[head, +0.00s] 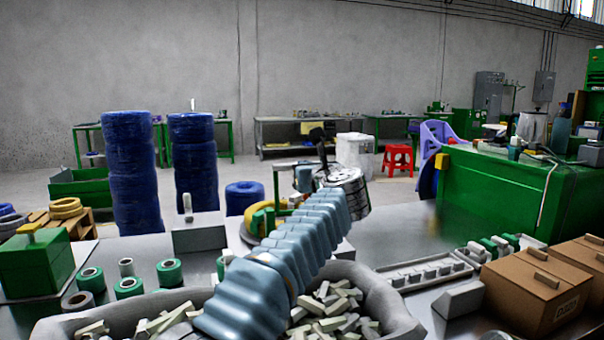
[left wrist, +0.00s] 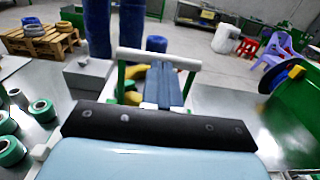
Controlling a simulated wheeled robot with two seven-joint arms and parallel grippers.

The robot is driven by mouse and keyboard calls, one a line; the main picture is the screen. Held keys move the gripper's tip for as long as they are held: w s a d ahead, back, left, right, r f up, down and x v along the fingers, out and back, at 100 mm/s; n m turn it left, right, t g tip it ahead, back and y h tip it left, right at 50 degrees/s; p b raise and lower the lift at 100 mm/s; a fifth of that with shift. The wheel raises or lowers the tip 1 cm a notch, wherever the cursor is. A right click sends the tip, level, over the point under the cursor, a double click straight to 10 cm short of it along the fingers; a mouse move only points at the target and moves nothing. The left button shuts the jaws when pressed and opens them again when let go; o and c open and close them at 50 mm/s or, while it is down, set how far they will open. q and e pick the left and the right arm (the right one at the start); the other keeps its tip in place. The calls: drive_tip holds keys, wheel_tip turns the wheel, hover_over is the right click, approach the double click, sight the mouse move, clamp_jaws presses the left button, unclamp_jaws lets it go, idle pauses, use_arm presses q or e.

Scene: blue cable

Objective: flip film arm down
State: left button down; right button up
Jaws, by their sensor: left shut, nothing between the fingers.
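The film arm is a white bar (left wrist: 158,57) on two uprights, standing raised in the left wrist view. Its pale bar also shows in the head view (head: 292,164), partly hidden by my sleeved left arm. My left gripper (left wrist: 170,72) is shut and empty. Its blue-grey fingers reach between the uprights, with their tips close to the bar; I cannot tell whether they touch. A yellow cable coil (left wrist: 136,73) lies beyond the fingers, inside the frame. My right gripper is in neither view.
A bin of pale blocks (head: 385,294) lies under my left arm. Green tape rolls (head: 129,287) stand at left, and cardboard boxes (head: 536,291) and a white parts tray (head: 423,270) at right. Tall blue cable stacks (head: 131,172) stand behind. The grey table is clear right of the machine.

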use_arm(q)
drive_tip(key=b+v, duration=0.3)
drive_tip(key=v, duration=0.7)
drive_tip(key=shift+s, duration=0.35)
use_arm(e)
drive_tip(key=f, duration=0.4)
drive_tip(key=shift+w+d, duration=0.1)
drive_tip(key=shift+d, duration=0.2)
use_arm(q)
drive_tip(key=shift+d, duration=0.1)
